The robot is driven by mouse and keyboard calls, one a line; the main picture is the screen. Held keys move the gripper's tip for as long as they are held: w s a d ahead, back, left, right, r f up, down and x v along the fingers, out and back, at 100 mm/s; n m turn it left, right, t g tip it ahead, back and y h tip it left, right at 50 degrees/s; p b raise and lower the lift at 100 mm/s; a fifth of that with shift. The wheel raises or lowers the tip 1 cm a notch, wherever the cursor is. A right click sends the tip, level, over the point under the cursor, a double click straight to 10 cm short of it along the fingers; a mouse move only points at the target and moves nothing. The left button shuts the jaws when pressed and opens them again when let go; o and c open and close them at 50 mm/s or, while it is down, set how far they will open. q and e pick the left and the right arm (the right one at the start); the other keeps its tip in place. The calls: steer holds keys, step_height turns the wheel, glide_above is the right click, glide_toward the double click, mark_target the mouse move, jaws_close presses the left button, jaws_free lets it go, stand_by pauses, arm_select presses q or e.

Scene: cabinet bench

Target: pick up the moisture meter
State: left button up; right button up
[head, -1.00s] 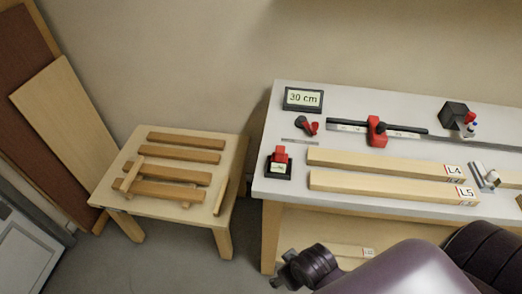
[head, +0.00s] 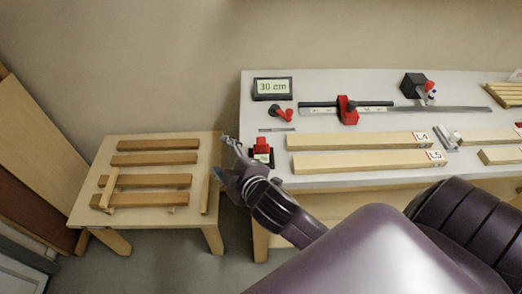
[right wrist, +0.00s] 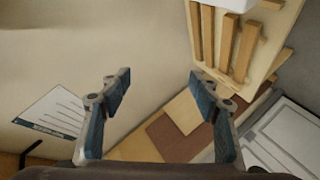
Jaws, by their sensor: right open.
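No thing can be named the moisture meter with certainty. A small red device on a black base with a pale label (head: 261,152) stands at the left front of the bench and may be it. My right gripper (head: 229,161) is just left of this device, past the bench's left edge, and its fingers are apart. In the right wrist view the open fingers (right wrist: 160,92) have nothing between them, and the device is not visible. My left gripper is not in view.
A low wooden table (head: 87,208) with several slats stands left. Boards lean on the wall.

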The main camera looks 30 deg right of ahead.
steer(key=w+a+r+n+t+y, duration=0.3)
steer(key=a+r+n+y, duration=0.25)
steer(key=r+n, duration=0.35)
steer(key=w+a+r+n+t+y, duration=0.35)
steer(key=a+r+n, duration=0.4)
steer(key=r, duration=0.25)
steer(key=s+a+r+n+g+y, duration=0.3)
steer(key=a+n+g+y, duration=0.4)
steer(key=n, duration=0.6)
steer(key=n+g+h, duration=1.3)
steer(key=n+h, duration=0.2)
steer(key=n, duration=1)
glide_above(261, 141)
steer(key=f, duration=1.8)
steer(key=shift+w+a+f, duration=0.1)
steer(key=shift+a+f, duration=0.25)
steer(key=shift+d+f+h+p, duration=0.1)
steer(key=shift+d+h+p, duration=0.1)
steer(key=shift+h+p, duration=0.1)
steer(key=shift+f+p, duration=0.4)
steer(key=shift+f, duration=0.55)
steer(key=f+p, duration=0.1)
steer(key=f, duration=0.1)
steer(key=f+p, duration=0.2)
steer(key=f, duration=0.1)
steer(key=shift+d, duration=0.2)
steer(key=shift+f, duration=0.3)
